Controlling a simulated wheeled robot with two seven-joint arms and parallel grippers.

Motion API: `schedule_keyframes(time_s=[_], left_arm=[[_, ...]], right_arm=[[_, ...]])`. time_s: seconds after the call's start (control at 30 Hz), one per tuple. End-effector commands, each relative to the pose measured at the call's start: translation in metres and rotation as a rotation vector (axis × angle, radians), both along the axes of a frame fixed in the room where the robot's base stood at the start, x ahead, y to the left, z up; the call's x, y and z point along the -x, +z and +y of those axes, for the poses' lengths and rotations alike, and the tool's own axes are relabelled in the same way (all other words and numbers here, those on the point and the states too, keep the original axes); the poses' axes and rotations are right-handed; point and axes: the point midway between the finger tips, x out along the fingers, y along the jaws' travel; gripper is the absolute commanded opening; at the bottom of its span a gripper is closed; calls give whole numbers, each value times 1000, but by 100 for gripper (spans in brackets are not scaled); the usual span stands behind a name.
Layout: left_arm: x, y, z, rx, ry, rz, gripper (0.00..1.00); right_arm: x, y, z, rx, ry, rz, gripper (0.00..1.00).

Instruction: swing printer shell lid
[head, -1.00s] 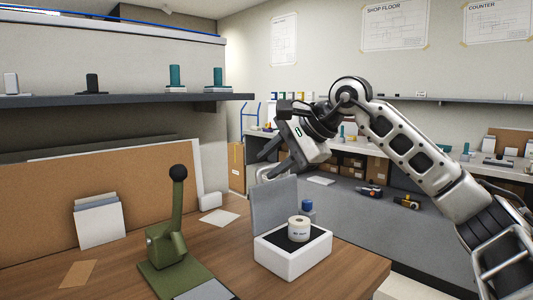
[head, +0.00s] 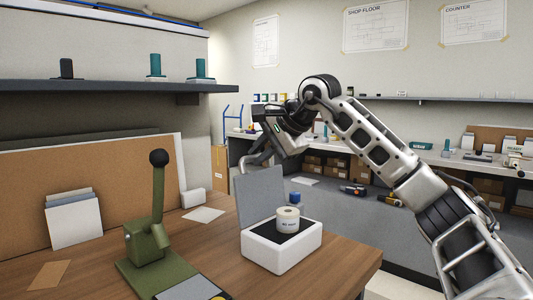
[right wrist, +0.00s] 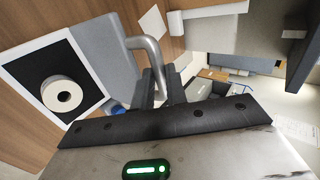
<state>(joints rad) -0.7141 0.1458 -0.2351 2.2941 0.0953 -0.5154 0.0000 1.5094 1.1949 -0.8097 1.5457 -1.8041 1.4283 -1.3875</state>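The printer shell (head: 275,258) is a white box on the wooden table, with a paper roll (head: 288,219) in its dark well. Its grey lid (head: 260,197) stands upright at the back left and also shows in the right wrist view (right wrist: 103,55). A bent metal handle (right wrist: 148,48) sticks out from the lid. My right gripper (right wrist: 162,85) is at the lid's upper edge, its two dark fingers close together on either side of the handle's bar. Contact is partly hidden. My left gripper is out of view.
A green lever press (head: 148,240) stands left of the printer. A white card (head: 203,215) lies behind it, and a small blue-topped item (head: 295,197) is behind the printer. A cork board (head: 110,170) and shelf (head: 110,90) bound the left. The table ends right of the printer.

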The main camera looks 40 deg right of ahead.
Motion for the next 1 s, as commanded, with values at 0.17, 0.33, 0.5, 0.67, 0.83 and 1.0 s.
schedule_keyframes(time_s=[0.17, 0.33, 0.5, 0.67, 0.83, 1.0], left_arm=[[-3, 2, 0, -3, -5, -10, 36], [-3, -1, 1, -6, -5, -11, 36], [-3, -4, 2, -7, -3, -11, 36], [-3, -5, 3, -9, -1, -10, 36], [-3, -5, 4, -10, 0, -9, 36], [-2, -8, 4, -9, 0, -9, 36]], right_arm=[[1, -7, 1, 3, 1, 22, 0], [10, -8, 0, 3, 1, 25, 0], [27, -8, -2, 3, 2, 29, 0], [34, -6, -1, 2, 4, 30, 0], [34, -6, -1, 1, 4, 30, 0], [37, -8, -1, 1, 4, 30, 0]])
